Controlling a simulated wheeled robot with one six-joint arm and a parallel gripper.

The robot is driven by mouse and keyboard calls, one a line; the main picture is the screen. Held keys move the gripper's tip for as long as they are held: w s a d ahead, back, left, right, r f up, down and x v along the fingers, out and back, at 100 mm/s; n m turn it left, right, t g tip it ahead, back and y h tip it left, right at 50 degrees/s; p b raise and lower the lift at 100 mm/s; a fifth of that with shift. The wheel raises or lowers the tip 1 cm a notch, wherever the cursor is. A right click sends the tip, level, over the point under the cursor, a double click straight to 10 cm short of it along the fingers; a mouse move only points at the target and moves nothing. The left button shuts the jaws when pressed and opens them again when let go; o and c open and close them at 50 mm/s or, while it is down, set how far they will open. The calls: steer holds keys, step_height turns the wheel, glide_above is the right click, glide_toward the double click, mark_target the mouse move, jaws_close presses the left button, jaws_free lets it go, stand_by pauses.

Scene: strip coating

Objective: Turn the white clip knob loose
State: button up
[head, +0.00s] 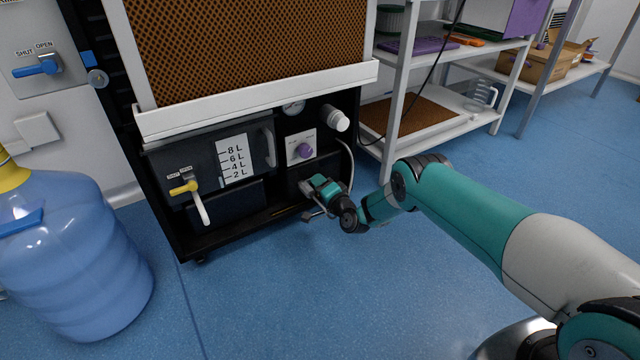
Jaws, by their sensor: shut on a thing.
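My gripper (308,190) is low at the right front of the black machine cabinet, below the purple dial. It is shut on a small pale part at the cabinet front, which I take for the white clip knob. The gripper hides most of that part, so its shape and how far it is turned cannot be told. A pale hose (348,160) curves down the cabinet's right side, behind the gripper.
Above are a purple dial (304,151), a white ribbed cylinder (337,119) and a gauge (293,108). A yellow-handled valve (184,188) is at left. A blue water bottle (75,260) stands on the floor at left; a shelf rack (398,105) stands right. Front floor is clear.

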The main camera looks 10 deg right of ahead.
steer(key=shift+d+n, duration=0.1)
steer(key=shift+n, duration=0.5)
steer(key=shift+f, duration=0.1)
steer(key=o, duration=0.9)
steer(key=shift+s, duration=0.1)
steer(key=shift+p+v, duration=6.3)
steer(key=shift+v, duration=2.4)
